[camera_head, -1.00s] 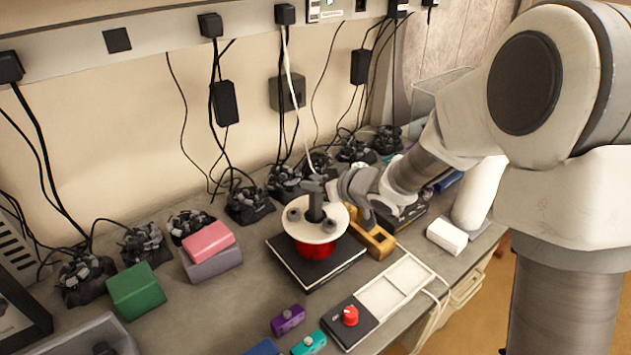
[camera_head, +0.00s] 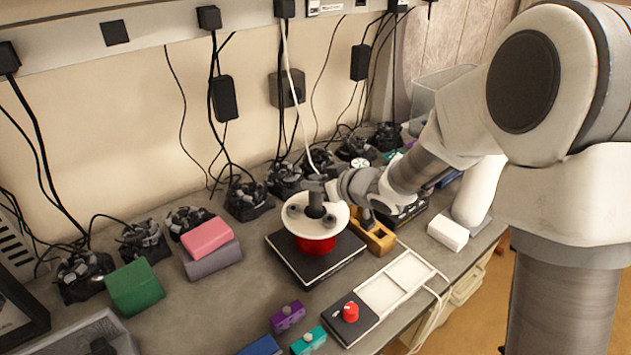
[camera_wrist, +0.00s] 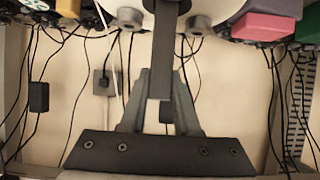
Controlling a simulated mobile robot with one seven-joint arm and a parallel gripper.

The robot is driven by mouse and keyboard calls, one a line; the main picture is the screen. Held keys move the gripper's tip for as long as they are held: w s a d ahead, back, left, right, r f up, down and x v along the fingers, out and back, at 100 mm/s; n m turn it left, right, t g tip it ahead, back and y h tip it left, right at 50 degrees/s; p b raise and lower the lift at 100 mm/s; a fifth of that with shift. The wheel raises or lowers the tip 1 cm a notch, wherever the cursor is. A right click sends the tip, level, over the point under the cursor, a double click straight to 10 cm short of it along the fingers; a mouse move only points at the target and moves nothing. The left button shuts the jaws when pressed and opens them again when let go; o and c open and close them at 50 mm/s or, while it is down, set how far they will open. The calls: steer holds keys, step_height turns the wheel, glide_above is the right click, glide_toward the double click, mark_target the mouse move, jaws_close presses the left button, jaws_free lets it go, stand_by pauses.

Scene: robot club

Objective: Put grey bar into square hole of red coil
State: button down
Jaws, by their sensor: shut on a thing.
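The red coil (camera_head: 316,244) stands on a black square plate and has a white round top flange (camera_head: 331,222) with grey knobs on it. The grey bar (camera_head: 315,205) is upright over the middle of the flange, its lower end meeting the flange there. I cannot tell how far the bar is in the square hole, which is hidden. My gripper (camera_head: 322,185) is shut on the bar's upper part, above the coil. In the wrist view the bar (camera_wrist: 164,50) runs from between the fingers of my gripper (camera_wrist: 160,95) to the white flange (camera_wrist: 139,6) at the top edge.
The black plate (camera_head: 284,262) lies on the grey bench. A yellow-brown block (camera_head: 379,241) stands close to its right. A white-framed unit with a red knob (camera_head: 350,313) is in front. Pink (camera_head: 208,238) and green (camera_head: 134,287) blocks are left, and cabled dark devices line the wall.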

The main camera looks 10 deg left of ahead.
steer(key=shift+f+b, duration=0.5)
steer(key=shift+f, duration=0.1)
steer(key=c, duration=0.6)
jaws_free()
steer(key=shift+c, duration=0.2)
steer(key=shift+o, duration=0.4)
steer(key=shift+f, duration=0.15)
step_height(320, 180, up, 8)
steer(key=p, duration=0.8)
